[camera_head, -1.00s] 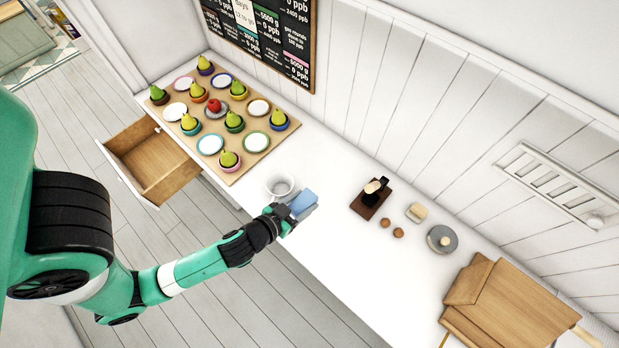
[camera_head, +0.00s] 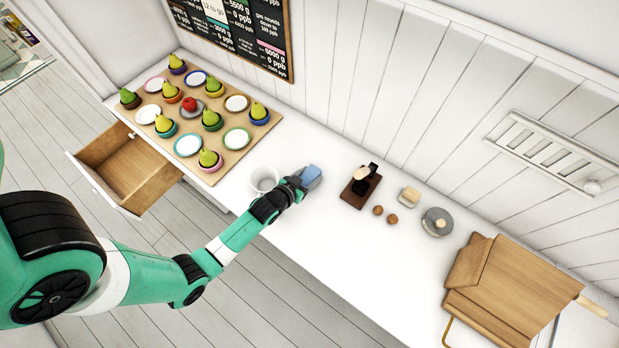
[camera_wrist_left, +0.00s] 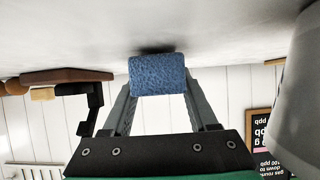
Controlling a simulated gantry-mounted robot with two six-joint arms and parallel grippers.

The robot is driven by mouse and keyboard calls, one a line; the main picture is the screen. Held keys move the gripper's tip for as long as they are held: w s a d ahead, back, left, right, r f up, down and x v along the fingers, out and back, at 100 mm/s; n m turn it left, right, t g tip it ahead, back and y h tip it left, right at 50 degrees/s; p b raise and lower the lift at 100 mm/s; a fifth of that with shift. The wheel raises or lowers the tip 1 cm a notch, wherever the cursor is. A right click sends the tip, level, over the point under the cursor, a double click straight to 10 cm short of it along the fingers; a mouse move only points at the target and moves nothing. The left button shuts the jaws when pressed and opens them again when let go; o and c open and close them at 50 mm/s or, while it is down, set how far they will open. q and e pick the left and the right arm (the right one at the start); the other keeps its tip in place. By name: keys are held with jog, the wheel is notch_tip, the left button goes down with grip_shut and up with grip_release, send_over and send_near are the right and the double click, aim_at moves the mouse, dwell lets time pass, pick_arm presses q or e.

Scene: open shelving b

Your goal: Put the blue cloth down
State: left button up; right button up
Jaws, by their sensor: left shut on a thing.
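The blue cloth (camera_head: 310,174) is a small, folded-looking block at the tip of my left gripper (camera_head: 302,181), over the white counter beside the white cup. In the left wrist view the blue cloth (camera_wrist_left: 157,75) sits between the two grey fingers of my left gripper (camera_wrist_left: 158,92), which is shut on it. The white counter surface is close to the cloth there, with a dark shadow by it; I cannot tell whether they touch. My right gripper is not in view.
A white cup (camera_head: 264,179) stands just left of my left gripper. A dark wooden stand (camera_head: 357,190), two brown balls and a grey round dish (camera_head: 437,222) lie to the right. A board (camera_head: 228,160) with pears and plates is at the left, above an open drawer (camera_head: 128,172).

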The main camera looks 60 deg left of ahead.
pick_arm(q)
jog(key=shift+f, duration=0.15)
jog(key=shift+f, duration=0.15)
jog(key=o, duration=1.3)
jog(key=shift+o, duration=0.2)
jog(key=shift+s+r, duration=0.1)
jog(key=shift+r, duration=0.25)
jog(key=p+v, duration=0.3)
jog(key=v, duration=0.8)
jog(key=shift+s+d+p, duration=0.2)
jog(key=shift+s+p, duration=0.1)
jog(key=shift+s, duration=0.05)
